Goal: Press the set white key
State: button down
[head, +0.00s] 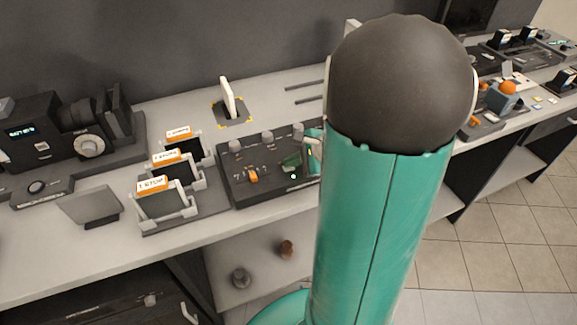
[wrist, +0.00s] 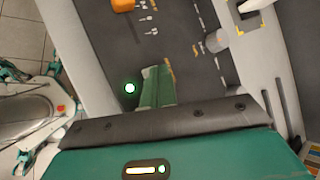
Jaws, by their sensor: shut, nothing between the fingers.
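The dark control panel (head: 232,180) stands on the bench left of my arm and fills the middle of the wrist view (wrist: 190,65). A round white key (wrist: 129,88) glowing green sits on it; in the head view the key is a small bright dot (head: 293,176). I cannot read a label that marks it as the set key. My gripper (head: 292,161) is shut and empty, low over the panel. In the wrist view its green fingertips (wrist: 156,74) are just right of the key; I cannot tell if they touch the panel.
An orange knob (head: 252,176) and grey knobs (wrist: 216,40) stand up from the panel. Labelled card holders (head: 165,204) stand to its left. A white upright plate (head: 228,97) stands behind it. My arm hides the bench to the right of the panel.

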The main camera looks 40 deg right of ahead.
aim_at(293, 168)
dwell(0.3)
jog(key=shift+r, duration=0.8)
jog(key=shift+r, duration=0.1)
jog(key=shift+r, duration=2.4)
